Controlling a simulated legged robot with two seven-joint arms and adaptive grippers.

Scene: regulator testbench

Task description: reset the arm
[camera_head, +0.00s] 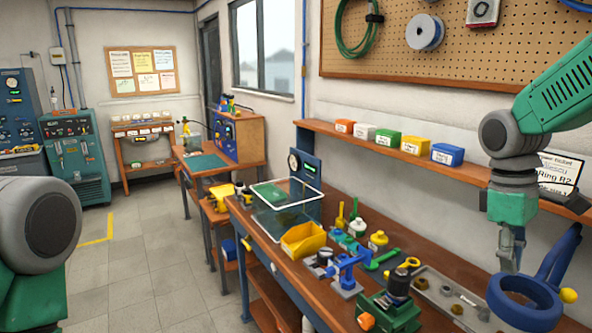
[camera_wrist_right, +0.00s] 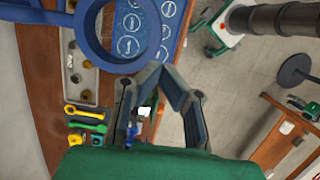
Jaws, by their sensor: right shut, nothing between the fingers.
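My right arm (camera_head: 556,90) comes in from the upper right of the head view. Its gripper (camera_head: 512,262) points down above the right part of the workbench. In the right wrist view the two fingers of the gripper (camera_wrist_right: 155,70) meet at their tips with nothing between them. A blue ring on a stand (camera_head: 520,300) is close to the gripper in the head view; the ring also shows in the wrist view (camera_wrist_right: 86,50). I cannot tell the exact gap between them. My left gripper is out of view; only part of my left arm shows at the left edge.
The workbench (camera_head: 440,255) carries a grey parts tray (camera_head: 428,277), a green fixture (camera_head: 390,312), a blue clamp (camera_head: 346,268), a yellow bin (camera_head: 303,240) and bottles. A wall shelf (camera_head: 380,147) holds small coloured boxes. The floor (camera_head: 150,270) left of the bench is clear.

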